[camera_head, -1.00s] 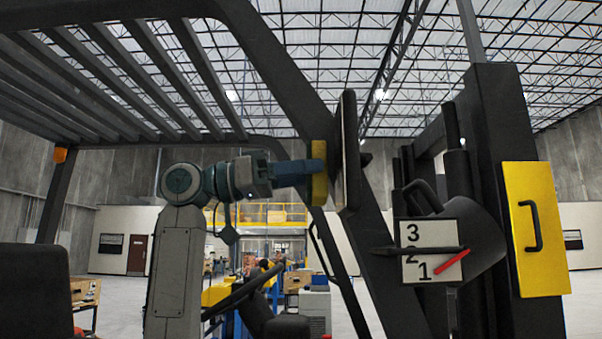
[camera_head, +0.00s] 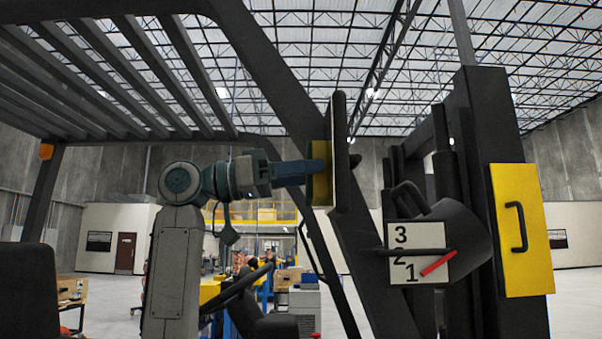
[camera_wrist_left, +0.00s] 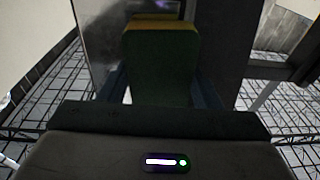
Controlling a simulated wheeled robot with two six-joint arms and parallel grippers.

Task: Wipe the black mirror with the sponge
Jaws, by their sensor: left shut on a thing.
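The black mirror (camera_head: 341,150) is a thin upright panel on the forklift's frame, seen nearly edge-on in the head view. My left gripper (camera_head: 318,172) is shut on the sponge (camera_head: 322,199), which is yellow in the head view. The sponge is upright against the mirror's left face and appears to touch it, low to middle on the panel. In the left wrist view the sponge (camera_wrist_left: 160,68) shows a green side and a yellow far layer, between the fingers. The dark mirror surface (camera_wrist_left: 104,35) lies behind it. My right gripper is out of view.
The forklift's slanted pillar (camera_head: 285,80) runs behind the mirror. Roof bars (camera_head: 110,80) hang above my arm. The steering wheel (camera_head: 240,285) is below. The mast, a numbered sign (camera_head: 417,253) and a yellow panel (camera_head: 521,230) stand to the right.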

